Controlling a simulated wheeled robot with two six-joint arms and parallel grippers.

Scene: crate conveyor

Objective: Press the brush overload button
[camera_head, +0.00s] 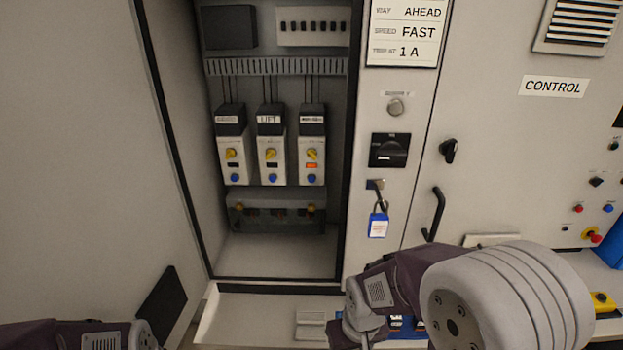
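Three overload units stand side by side inside the open cabinet, each with a black top, a yellow dial and a blue button. The middle unit (271,148) is labelled LIFT. The labels on the left unit (231,150) and the right unit (312,150) are too blurred to read. The right unit has a lit orange window (312,166) above its blue button (312,178); the windows on the other two are dark. Parts of my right arm show at the lower middle, below and right of the units, and parts of my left arm at the lower left. Neither gripper's fingers show.
The cabinet's open door (80,150) stands at the left. A terminal block (275,212) sits below the units. Space before the units is clear.

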